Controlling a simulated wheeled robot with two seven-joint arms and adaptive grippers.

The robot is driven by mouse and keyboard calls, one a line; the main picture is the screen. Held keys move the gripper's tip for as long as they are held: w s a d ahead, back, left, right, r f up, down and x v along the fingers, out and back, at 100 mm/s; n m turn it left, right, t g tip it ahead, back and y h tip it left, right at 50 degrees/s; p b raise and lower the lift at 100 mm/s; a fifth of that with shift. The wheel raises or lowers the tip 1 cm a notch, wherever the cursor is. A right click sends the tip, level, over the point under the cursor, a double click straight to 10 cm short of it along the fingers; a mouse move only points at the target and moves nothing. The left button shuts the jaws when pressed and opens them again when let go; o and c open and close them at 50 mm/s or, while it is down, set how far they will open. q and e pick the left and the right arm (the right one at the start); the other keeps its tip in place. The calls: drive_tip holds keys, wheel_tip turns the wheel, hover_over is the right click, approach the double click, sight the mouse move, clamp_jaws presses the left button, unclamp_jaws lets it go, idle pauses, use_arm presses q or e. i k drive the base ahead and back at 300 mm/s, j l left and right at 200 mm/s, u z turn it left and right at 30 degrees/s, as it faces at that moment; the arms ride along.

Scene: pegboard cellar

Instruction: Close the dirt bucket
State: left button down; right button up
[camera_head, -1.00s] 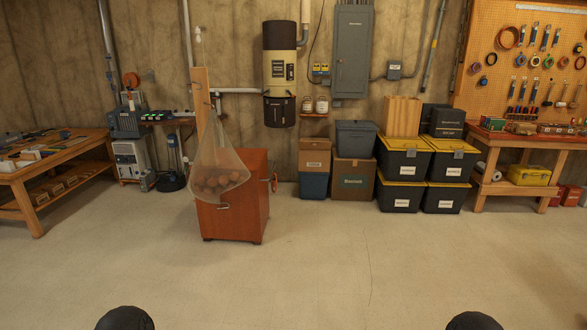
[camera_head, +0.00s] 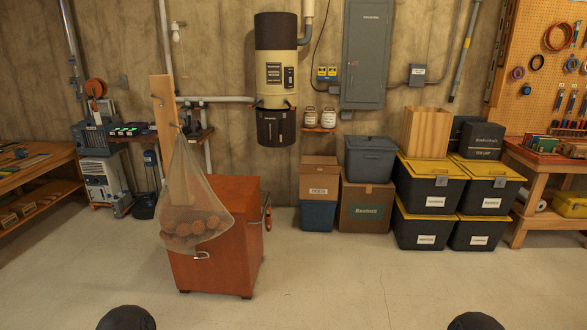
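A wall-mounted cylinder unit (camera_head: 275,70) with a black top and beige middle hangs on the concrete wall, above centre in the head view. The black dirt bucket (camera_head: 276,128) sits at its lower end, with small latch-like parts at its upper sides. The bucket lines up under the beige body, but I cannot tell how tightly its rim meets it or whether the latches are fastened. Neither of my grippers is in view; only dark rounded parts of mine show at the bottom edge.
A red-brown cabinet (camera_head: 218,245) stands on the floor left of the unit, with a net bag (camera_head: 192,205) hanging from its wooden post. Boxes (camera_head: 366,205) and yellow-lidded totes (camera_head: 431,190) line the wall at right. The floor in front is clear.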

sight(276, 127)
drive_tip(key=i, duration=4.05)
